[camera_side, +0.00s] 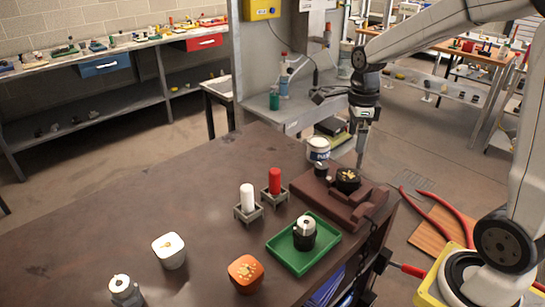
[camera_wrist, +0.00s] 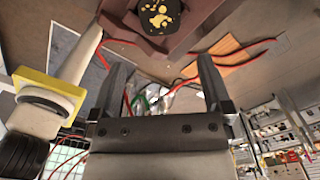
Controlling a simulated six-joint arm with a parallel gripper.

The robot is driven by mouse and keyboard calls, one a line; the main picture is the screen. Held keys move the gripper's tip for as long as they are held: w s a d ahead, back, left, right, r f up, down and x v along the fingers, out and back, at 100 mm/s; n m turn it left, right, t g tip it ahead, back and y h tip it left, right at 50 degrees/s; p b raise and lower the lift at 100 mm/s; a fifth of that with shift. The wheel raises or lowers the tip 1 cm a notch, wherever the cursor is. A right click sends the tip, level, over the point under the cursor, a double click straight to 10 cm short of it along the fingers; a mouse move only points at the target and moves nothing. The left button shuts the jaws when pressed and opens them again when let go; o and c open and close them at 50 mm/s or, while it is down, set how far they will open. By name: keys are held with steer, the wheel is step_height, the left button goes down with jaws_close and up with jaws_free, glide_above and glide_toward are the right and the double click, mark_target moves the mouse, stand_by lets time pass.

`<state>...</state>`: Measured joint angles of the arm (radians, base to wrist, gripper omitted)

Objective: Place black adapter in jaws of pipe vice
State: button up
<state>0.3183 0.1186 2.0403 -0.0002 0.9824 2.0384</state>
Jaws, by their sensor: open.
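A black fitting with a silver top (camera_side: 304,235), which may be the black adapter, stands upright in a green tray (camera_side: 275,252). A reddish-brown block-like fixture (camera_side: 330,207), which may be the pipe vice, sits at the table's right end. A black round piece with gold bits (camera_side: 347,180) sits on it; this piece also shows at the top of the wrist view (camera_wrist: 160,15). My gripper (camera_side: 362,142) is open and empty, above and behind the fixture. Its two spread fingers show in the wrist view (camera_wrist: 163,72).
White (camera_side: 247,198) and red (camera_side: 274,182) cylinders stand in grey holders beside the tray. A white jar (camera_side: 318,149) stands behind the fixture. A white cup (camera_side: 169,251), an orange cup (camera_side: 245,273) and a silver piece (camera_side: 124,290) are in front. The table's left middle is clear.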

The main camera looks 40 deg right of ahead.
steer(key=shift+a+f, duration=0.1)
steer(key=s+a+f+n+t, duration=0.1)
steer(key=s+a+f+n, duration=0.1)
steer(key=n, duration=0.7)
steer(key=s+a+f+n, duration=0.2)
steer(key=a+f+n, duration=0.2)
steer(key=n, duration=0.5)
steer(key=s+a+f+n+t, duration=0.1)
steer(key=s+a+f+n, duration=0.1)
steer(key=a+n, duration=0.3)
steer(key=shift+s+a+f+n+t, duration=0.1)
steer(key=shift+s+f+n+t, duration=0.2)
steer(key=shift+n, duration=0.7)
steer(key=shift+s+a+f+n, duration=0.1)
steer(key=shift+f+n, duration=0.25)
steer(key=shift+n, duration=0.65)
